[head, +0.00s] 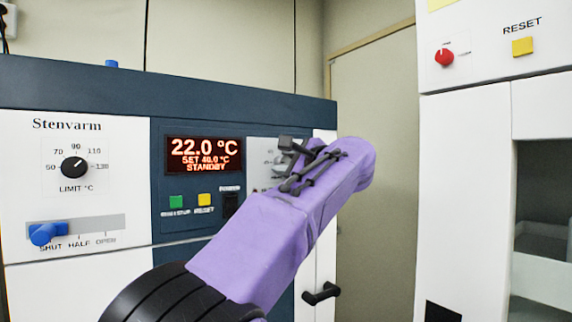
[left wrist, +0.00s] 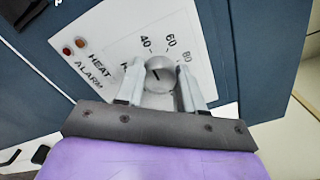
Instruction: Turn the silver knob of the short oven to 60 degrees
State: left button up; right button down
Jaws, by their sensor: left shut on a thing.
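The short oven (head: 175,97) has a dark blue top and front panel. Its display (head: 204,155) reads 22.0 °C, SET 40.0 °C, STANDBY. The silver knob (left wrist: 160,73) sits on a white dial plate marked 40, 60 and 80 in the left wrist view. Its dark pointer line appears to lean toward the 40 side. My left gripper (left wrist: 161,88) is shut on the knob, one finger at each side. In the head view, my left gripper (head: 287,155) reaches the panel right of the display and hides most of the knob. My right gripper is not in view.
Left of the display are a black limit knob (head: 74,167) and a blue slider (head: 42,234). Below it are green (head: 176,202) and yellow (head: 204,200) buttons. A black handle (head: 321,293) juts out at lower right. A taller white unit with a red knob (head: 444,57) stands at right.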

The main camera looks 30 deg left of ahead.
pick_arm(q)
jog(key=shift+f+m+b, duration=0.15)
jog(key=shift+m+b, duration=0.2)
jog(key=shift+m, duration=0.85)
jog(key=m, duration=0.6)
jog(key=shift+r+p, duration=0.3)
jog(key=o, duration=1)
jog(key=shift+o, duration=0.2)
jog(key=shift+d, duration=0.1)
jog(key=shift+f, duration=0.1)
